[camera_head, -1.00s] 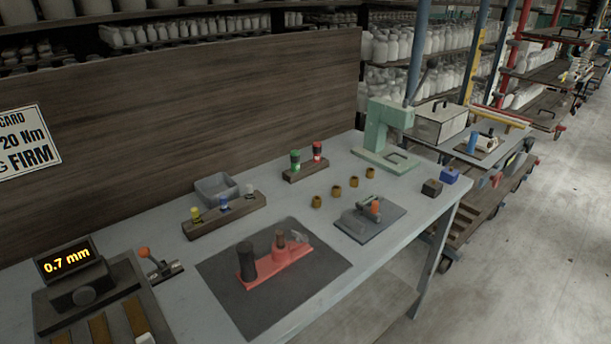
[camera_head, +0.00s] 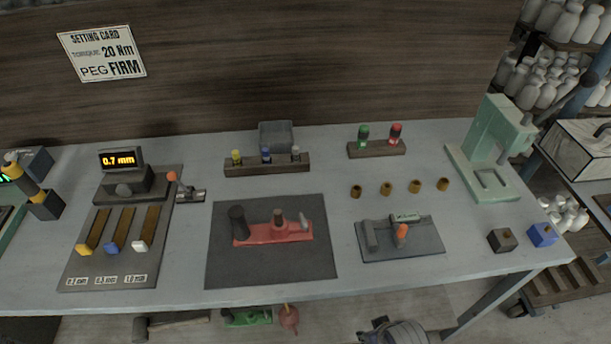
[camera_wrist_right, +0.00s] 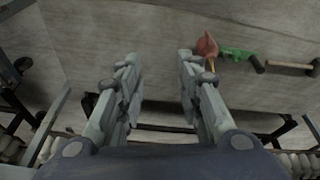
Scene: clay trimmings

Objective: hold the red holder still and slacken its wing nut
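The red holder (camera_head: 272,232) lies on a dark mat (camera_head: 230,272) in the middle of the bench in the head view. It carries a black knob (camera_head: 238,222) at its left end, a brown upright piece (camera_head: 278,218) and a grey fin-like piece (camera_head: 304,222) at its right. I cannot tell for sure which piece is the wing nut. My right gripper (camera_wrist_right: 158,75) is open and empty in the right wrist view, pointing toward the area below the bench, away from the holder. My left gripper is not in view.
A plate with an orange-topped fixture (camera_head: 401,235) sits right of the mat. Several brown rings (camera_head: 387,188) lie behind it. A gauge display (camera_head: 122,160) and slotted board (camera_head: 80,268) stand left. A green press (camera_head: 490,150) stands right. A plunger (camera_head: 289,318) lies below the bench.

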